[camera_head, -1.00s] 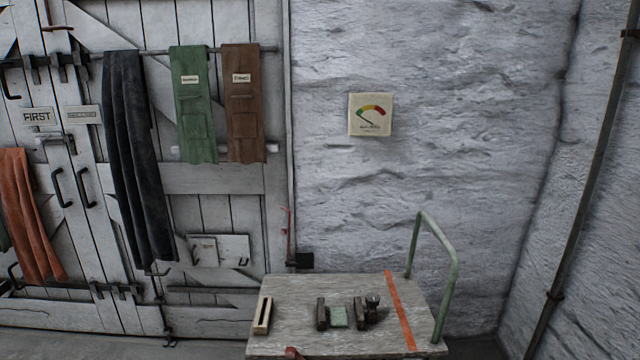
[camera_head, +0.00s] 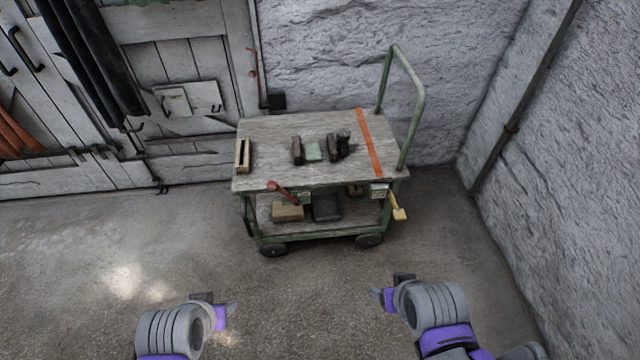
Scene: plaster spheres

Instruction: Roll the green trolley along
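The green trolley (camera_head: 256,226) stands by the back wall. It has a worn grey wooden top, a lower shelf, dark wheels and a green push handle (camera_head: 418,110) rising at its right end. An orange stripe crosses the top near the handle. My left gripper (camera_head: 232,308) is low at the lower left, in front of the trolley and apart from it. My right gripper (camera_head: 378,294) is at the lower right, also short of the trolley and touching nothing. The fingers of both show too small and edge-on to tell their opening.
A red lever (camera_head: 283,189) and a yellow-ended lever (camera_head: 398,212) stick out in front. A pipe (camera_head: 520,110) runs down the right wall. The floor in front is clear.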

